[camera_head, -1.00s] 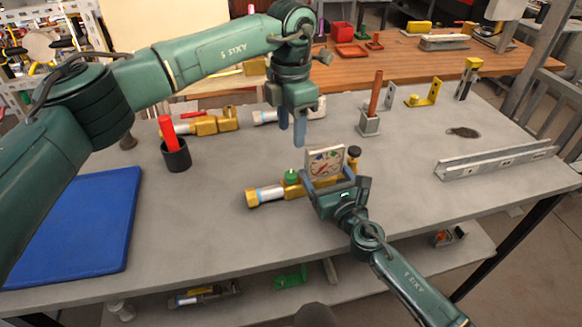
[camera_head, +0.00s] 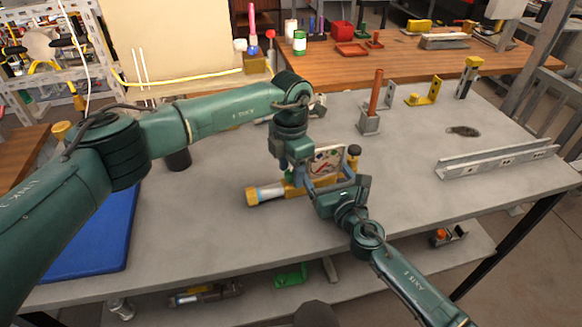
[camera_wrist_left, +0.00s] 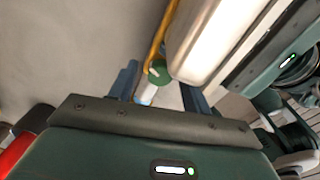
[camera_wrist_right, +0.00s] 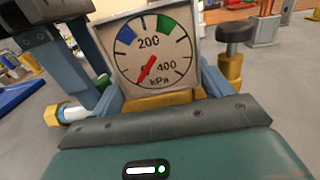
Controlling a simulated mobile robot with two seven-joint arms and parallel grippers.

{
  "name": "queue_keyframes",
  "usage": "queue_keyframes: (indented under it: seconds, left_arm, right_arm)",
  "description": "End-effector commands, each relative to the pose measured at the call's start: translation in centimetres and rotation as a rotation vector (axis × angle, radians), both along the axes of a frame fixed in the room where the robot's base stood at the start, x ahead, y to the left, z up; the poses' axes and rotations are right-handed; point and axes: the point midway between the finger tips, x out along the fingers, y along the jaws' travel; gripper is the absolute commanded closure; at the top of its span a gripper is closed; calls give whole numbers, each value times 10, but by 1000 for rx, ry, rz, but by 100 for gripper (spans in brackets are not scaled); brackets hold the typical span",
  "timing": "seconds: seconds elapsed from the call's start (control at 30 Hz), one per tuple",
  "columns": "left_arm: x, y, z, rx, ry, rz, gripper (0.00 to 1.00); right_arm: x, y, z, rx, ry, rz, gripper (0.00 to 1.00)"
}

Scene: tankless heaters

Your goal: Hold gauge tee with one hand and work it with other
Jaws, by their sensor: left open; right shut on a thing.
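The gauge tee lies on the grey table, with a brass body (camera_head: 255,196), a white-and-blue pipe section and a square gauge (camera_head: 327,160). In the right wrist view the dial (camera_wrist_right: 150,45) is marked kPa, its red needle pointing to the lower left. My right gripper (camera_head: 328,184) is shut on the tee below the gauge.
A blue mat (camera_head: 95,235) lies on the left. A dark cup (camera_head: 178,160) is partly behind my left arm. A holder with an orange rod (camera_head: 376,95), yellow brackets (camera_head: 424,95) and a metal channel (camera_head: 495,162) stand at the right. The front of the table is clear.

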Motion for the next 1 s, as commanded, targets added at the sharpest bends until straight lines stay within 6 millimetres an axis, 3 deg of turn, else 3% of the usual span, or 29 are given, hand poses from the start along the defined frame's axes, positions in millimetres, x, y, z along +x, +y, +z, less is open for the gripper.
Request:
queue_keyframes:
  seconds: [0.17,0.7,1.0]
  left_arm:
    - [0,0,0,0,0,0,51]
    - [0,0,0,0,0,0,95]
    - [0,0,1,0,-1,-35,96]
  right_arm:
    - [0,0,-1,-1,2,1,70]
    - [0,0,-1,-1,2,1,70]
    - [0,0,-1,-1,2,1,70]
